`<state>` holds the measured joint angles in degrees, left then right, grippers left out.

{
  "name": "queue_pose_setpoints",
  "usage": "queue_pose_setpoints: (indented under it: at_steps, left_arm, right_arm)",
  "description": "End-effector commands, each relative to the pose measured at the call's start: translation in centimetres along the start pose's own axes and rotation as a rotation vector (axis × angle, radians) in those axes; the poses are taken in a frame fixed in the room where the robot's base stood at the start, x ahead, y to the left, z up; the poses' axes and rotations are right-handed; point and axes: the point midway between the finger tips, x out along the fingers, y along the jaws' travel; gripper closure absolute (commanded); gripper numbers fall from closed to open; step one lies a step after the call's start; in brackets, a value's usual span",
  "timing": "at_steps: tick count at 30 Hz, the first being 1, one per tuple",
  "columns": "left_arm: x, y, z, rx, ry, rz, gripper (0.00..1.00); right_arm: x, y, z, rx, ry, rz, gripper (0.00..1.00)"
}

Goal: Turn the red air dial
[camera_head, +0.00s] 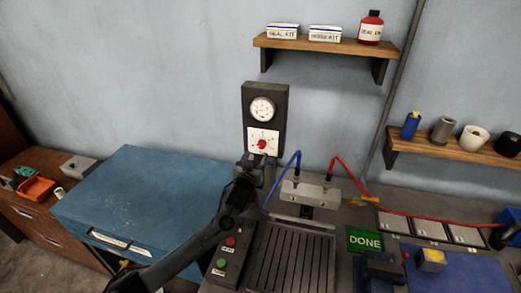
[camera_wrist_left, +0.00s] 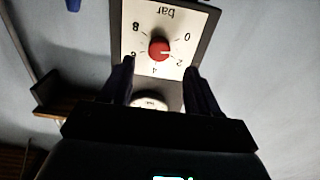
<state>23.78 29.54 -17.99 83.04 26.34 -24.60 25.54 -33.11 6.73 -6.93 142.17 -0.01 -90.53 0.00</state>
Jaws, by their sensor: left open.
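The red air dial (camera_head: 262,144) sits on a white scale plate on a dark upright panel (camera_head: 283,105), below a round gauge (camera_head: 262,108). In the left wrist view, the red dial (camera_wrist_left: 159,49) appears upside down, with a scale marked 0 to 8 and "bar". A pale mark on the dial points toward the 2. My left gripper (camera_head: 257,161) is open, just below the dial in the head view. Its fingertips (camera_wrist_left: 159,66) lie either side of the dial in the wrist picture; contact is not visible. My right gripper is not seen.
A bench carries red and green buttons (camera_head: 226,252), a slotted plate (camera_head: 290,262), a metal block with blue and red hoses (camera_head: 310,190), and a green DONE sign (camera_head: 365,241). A blue cabinet (camera_head: 130,190) stands left. Shelves (camera_head: 325,46) hang above right.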

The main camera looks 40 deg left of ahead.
Motion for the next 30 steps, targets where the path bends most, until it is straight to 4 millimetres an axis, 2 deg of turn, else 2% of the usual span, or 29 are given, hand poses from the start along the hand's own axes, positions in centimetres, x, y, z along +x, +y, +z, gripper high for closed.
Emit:
queue_pose_setpoints:
  at_steps: [6,12,18,28,30]
  left_arm:
    - [3.2,0.0,-0.1,0.0,0.0,-0.001,0.39]
    - [5.1,0.1,0.0,-0.001,-0.001,0.0,0.39]
    - [6.0,0.1,0.0,0.0,0.0,0.001,0.39]
    - [6.1,0.1,0.1,0.0,-0.001,0.001,0.39]
    - [6.1,0.0,0.1,0.0,-0.001,0.001,0.48]
  right_arm:
    - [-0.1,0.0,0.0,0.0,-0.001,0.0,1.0]
    - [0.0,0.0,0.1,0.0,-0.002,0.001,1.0]
    - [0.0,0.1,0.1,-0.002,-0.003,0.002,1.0]
    - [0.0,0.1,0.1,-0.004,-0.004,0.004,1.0]
    - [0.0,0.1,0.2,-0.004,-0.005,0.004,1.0]
